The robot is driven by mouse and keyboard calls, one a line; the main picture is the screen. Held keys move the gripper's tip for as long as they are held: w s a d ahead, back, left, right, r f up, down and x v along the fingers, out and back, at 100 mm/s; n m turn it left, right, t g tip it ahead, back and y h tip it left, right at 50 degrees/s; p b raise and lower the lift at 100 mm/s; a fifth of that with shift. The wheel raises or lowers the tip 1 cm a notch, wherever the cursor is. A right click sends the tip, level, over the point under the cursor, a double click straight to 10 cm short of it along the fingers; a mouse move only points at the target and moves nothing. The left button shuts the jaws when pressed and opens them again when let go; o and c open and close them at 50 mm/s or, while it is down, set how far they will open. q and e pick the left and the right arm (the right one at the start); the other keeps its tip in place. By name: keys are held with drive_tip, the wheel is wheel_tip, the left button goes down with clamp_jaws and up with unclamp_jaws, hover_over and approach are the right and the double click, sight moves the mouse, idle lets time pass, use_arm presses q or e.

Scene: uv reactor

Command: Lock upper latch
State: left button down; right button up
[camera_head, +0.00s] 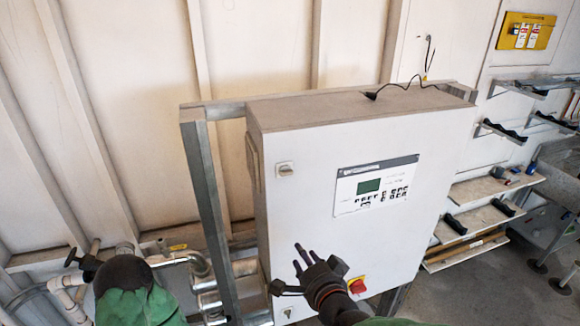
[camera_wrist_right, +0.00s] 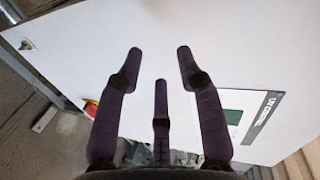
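The upper latch (camera_head: 285,169) is a small light plate with a knob, near the upper left edge of the white cabinet front (camera_head: 320,230). My right gripper (camera_head: 305,252) is in front of the lower part of the cabinet, below and slightly right of the upper latch and apart from it. Its three dark fingers are spread, with nothing between them; they also show in the right wrist view (camera_wrist_right: 160,65). The upper latch is not seen in the right wrist view.
A lower latch (camera_head: 287,312) is at the cabinet's bottom left, also in the right wrist view (camera_wrist_right: 27,45). A red rotary switch (camera_head: 357,286) is right of my right gripper. A display panel (camera_head: 375,186) is above it. A metal frame post (camera_head: 208,215) and pipes (camera_head: 205,285) stand left.

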sight(284, 171)
drive_tip(key=s+r+m+t+y+p, duration=0.1)
drive_tip(key=s+r+m+t+p, duration=0.1)
drive_tip(key=r, duration=0.7)
drive_tip(key=s+r+m+t+p, duration=0.1)
drive_tip(key=s+r+p, duration=0.15)
drive_tip(key=r, duration=0.65)
drive_tip(key=p+x, duration=0.1)
drive_tip(key=x, duration=0.9)
drive_tip(key=shift+w+a+r, duration=0.15)
drive_tip(key=shift+w+r, duration=0.05)
drive_tip(key=shift+w, duration=0.15)
clamp_jaws()
